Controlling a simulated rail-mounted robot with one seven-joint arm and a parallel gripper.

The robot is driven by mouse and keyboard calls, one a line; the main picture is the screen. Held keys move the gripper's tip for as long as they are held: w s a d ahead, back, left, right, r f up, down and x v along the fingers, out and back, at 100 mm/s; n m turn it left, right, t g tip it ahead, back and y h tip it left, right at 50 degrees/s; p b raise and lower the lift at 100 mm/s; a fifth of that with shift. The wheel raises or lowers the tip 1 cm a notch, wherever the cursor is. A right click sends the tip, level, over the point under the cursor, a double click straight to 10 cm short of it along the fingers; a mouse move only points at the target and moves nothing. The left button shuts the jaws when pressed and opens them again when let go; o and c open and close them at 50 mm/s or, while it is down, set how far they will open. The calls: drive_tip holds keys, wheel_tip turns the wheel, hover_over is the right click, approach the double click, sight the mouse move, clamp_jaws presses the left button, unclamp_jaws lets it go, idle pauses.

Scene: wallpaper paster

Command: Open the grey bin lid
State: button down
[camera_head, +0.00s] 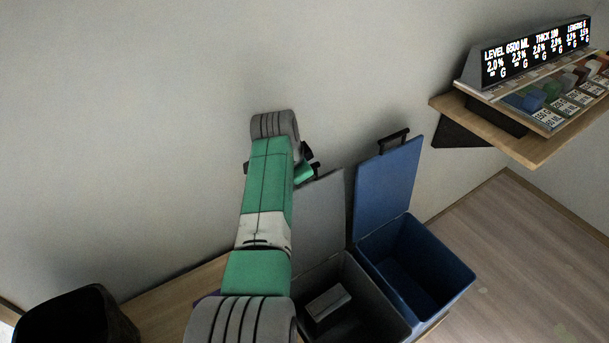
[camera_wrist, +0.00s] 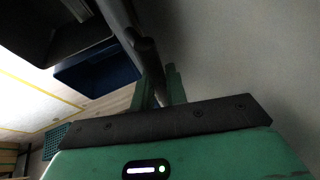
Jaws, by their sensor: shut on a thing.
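The grey bin lid (camera_head: 322,218) stands raised, nearly upright near the wall, above the grey bin (camera_head: 372,302). The bin's mouth is uncovered, and a pale box (camera_head: 327,302) lies inside. My gripper (camera_head: 307,168) is at the lid's upper left, partly hidden by my arm. In the wrist view, my gripper's green fingers (camera_wrist: 161,88) are shut around a dark bar, the lid's handle (camera_wrist: 158,94). My arm hides the lid's left part in the head view.
A blue bin (camera_head: 440,283) stands to the right with its lid (camera_head: 387,188) raised. A wooden shelf (camera_head: 520,140) with a lit display (camera_head: 535,52) is on the right wall. A black container (camera_head: 78,318) is at the lower left. Open floor lies at the right.

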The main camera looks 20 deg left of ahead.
drive_tip(key=c, duration=1.4)
unclamp_jaws()
drive_tip(key=p+v, duration=0.3)
drive_tip(key=v, duration=0.4)
drive_tip(key=shift+s+r, duration=0.15)
drive_tip(key=shift+r, duration=0.25)
